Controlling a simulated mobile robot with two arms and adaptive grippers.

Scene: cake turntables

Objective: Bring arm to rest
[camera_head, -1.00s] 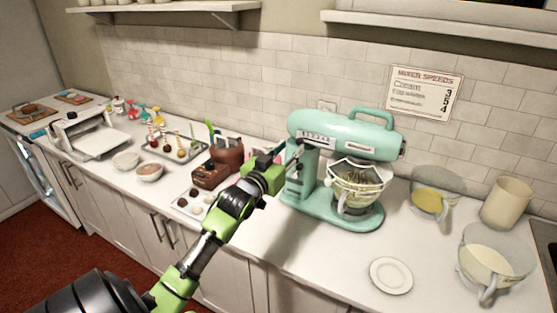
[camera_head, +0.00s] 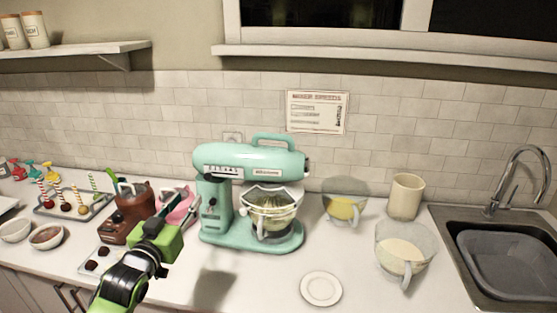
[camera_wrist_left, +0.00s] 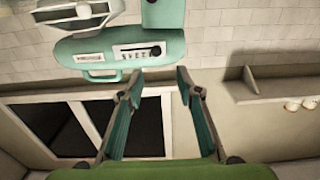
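My left gripper (camera_head: 162,230) is on a green and black arm that comes in from the bottom left. It is over the counter, to the left of the teal stand mixer (camera_head: 250,163). In the left wrist view, its two fingers (camera_wrist_left: 158,85) are spread apart with nothing between them. The mixer (camera_wrist_left: 120,50) shows upside down beyond the fingertips, with a clear gap seen between the fingers. The mixer's head is down over its bowl (camera_head: 270,212). My right gripper is in neither view.
A brown machine (camera_head: 128,208) and a tray of cake pops (camera_head: 75,213) are close to the left arm. A white plate (camera_head: 321,289), a jug of yellow mix (camera_head: 344,207), a jug of pale liquid (camera_head: 403,255), a beige canister (camera_head: 405,196) and a sink (camera_head: 505,257) are to the right.

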